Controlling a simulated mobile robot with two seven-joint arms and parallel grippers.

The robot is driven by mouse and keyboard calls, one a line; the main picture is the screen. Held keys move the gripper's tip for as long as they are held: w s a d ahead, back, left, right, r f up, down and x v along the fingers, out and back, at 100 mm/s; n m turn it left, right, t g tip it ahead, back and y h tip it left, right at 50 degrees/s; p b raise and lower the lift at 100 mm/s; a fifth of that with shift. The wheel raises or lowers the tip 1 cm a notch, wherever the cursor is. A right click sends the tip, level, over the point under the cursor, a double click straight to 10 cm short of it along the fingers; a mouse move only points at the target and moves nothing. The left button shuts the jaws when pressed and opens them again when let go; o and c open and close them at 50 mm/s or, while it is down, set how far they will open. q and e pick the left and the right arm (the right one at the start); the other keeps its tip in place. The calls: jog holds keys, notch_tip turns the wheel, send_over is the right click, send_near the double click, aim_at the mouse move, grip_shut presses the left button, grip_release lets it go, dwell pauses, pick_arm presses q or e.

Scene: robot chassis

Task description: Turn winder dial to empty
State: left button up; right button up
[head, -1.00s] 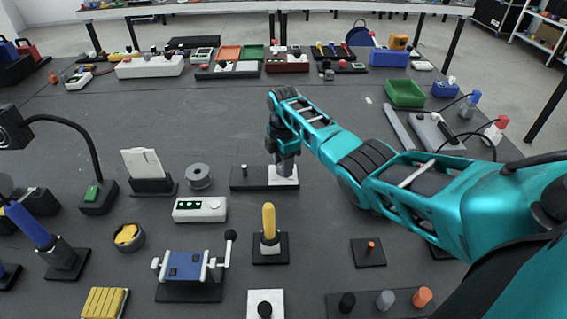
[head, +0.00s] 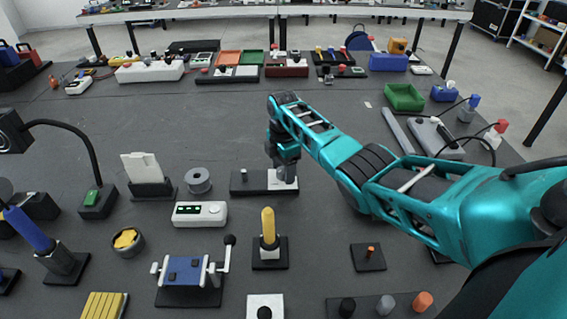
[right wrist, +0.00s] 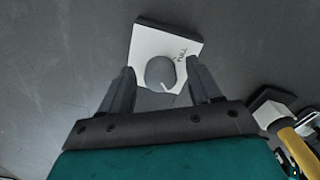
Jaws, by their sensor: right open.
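The winder dial is a round grey knob (right wrist: 160,73) with a short white pointer line, on a white plate (right wrist: 178,44) marked FULL. The pointer faces the lower right of the right wrist view, toward my gripper; the FULL mark is to the knob's upper right. In the head view the white plate (head: 274,185) sits at the right end of a dark base with a small peg. My right gripper (right wrist: 160,84) is open, one finger on each side of the knob. I cannot tell whether the fingers touch it.
A yellow-handled lever (head: 268,224) stands in front of the dial. A white box with green lights (head: 200,213) and a grey spool (head: 198,180) are to its left. The table to the dial's right is clear under my arm.

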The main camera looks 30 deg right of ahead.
aim_at(283, 170)
notch_tip(283, 170, up, 13)
dwell(0.4)
jog(key=shift+f, duration=0.1)
dwell(0.4)
